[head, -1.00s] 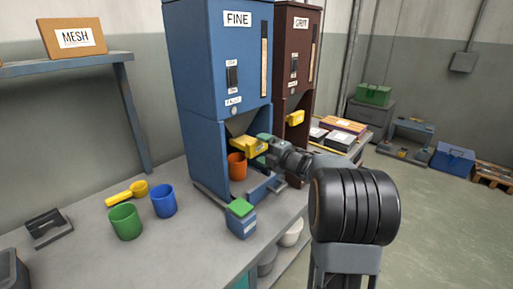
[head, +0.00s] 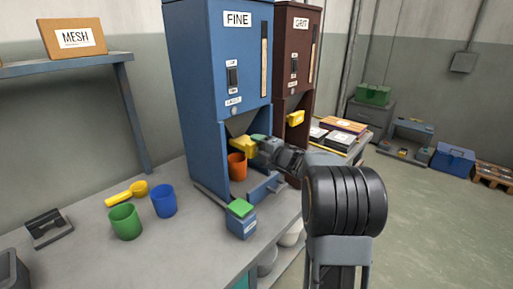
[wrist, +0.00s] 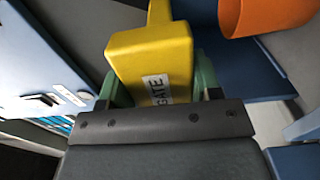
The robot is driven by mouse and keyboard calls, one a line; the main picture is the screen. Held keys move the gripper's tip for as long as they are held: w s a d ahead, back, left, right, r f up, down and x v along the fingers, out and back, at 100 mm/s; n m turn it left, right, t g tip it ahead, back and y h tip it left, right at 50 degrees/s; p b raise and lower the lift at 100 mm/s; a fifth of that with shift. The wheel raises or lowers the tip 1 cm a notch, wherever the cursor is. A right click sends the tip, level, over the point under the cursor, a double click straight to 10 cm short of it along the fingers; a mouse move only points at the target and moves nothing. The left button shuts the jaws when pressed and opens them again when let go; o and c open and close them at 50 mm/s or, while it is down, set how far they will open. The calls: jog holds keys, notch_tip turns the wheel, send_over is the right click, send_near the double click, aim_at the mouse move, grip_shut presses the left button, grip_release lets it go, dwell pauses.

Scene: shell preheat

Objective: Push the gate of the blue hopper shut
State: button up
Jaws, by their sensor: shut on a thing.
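The blue hopper (head: 210,70), labelled FINE, stands on the bench. Its yellow gate handle (head: 243,145) sticks out under the hopper body, and in the wrist view the gate handle (wrist: 150,62) carries a label reading GATE. My gripper (head: 257,141) is at the gate. In the wrist view its green fingers (wrist: 158,85) lie on both sides of the handle, shut on it. An orange cup (head: 237,167) stands in the bay below the gate; it also shows in the wrist view (wrist: 265,14). My gripper partly hides the gate's outer end.
A dark red hopper (head: 295,60) with its own yellow gate (head: 295,118) stands to the right. A blue box with a green top (head: 241,218) sits in front of the bay. A green cup (head: 125,221), a blue cup (head: 163,200) and a yellow scoop (head: 130,193) stand left.

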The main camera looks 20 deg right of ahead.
jog(key=c, duration=0.7)
jog(key=x, duration=0.4)
jog(key=shift+w+a, duration=0.2)
jog(key=shift+w, duration=0.15)
jog(key=shift+o, duration=0.2)
jog(key=shift+r, duration=0.1)
jog(key=o, duration=1.2)
jog(key=shift+w+a, duration=0.1)
jog(key=shift+o, duration=0.4)
jog(key=v, duration=1.4)
